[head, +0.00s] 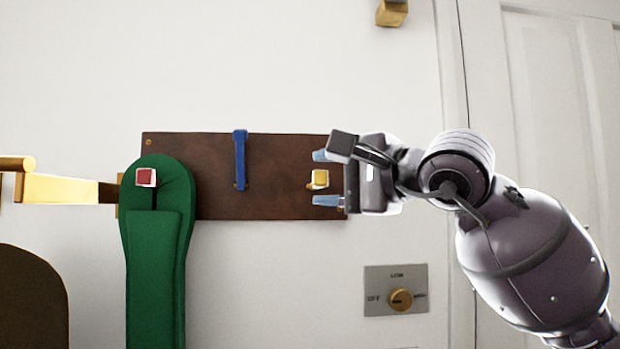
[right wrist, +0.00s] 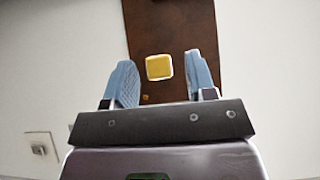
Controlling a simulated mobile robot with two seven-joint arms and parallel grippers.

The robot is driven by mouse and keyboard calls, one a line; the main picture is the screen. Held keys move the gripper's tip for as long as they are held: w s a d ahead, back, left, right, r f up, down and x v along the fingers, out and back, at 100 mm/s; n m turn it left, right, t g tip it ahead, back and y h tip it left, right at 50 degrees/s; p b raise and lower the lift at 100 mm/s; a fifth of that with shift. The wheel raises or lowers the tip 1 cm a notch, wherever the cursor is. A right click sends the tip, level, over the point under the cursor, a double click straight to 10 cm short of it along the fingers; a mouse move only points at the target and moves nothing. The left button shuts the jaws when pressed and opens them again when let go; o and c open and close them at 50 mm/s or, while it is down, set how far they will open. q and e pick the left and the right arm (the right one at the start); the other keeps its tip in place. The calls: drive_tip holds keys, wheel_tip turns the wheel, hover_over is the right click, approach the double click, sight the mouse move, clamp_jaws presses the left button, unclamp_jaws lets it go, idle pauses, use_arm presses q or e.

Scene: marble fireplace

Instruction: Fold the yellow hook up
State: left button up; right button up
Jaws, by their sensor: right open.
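A brown wooden board (head: 285,160) on the white wall carries a red hook (head: 146,177), a blue hook (head: 240,160) and a yellow hook (head: 319,179). The yellow hook sits near the board's right end and shows as a small square block, its face turned toward me. My right gripper (head: 322,178) is open, its light-blue fingers above and below the yellow hook in the head view. In the right wrist view, the yellow hook (right wrist: 159,67) lies between the two spread fingers, with a gap on each side. The blue hook lies upright along the board. My left gripper is not in view.
A green strap-like item (head: 155,250) hangs from the red hook. A metal switch plate with a knob (head: 400,300) is on the wall below the gripper. A white panelled door (head: 560,90) stands at the right. A gold bracket (head: 391,12) is at the top.

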drive_tip(key=shift+x, duration=1.75)
clamp_jaws()
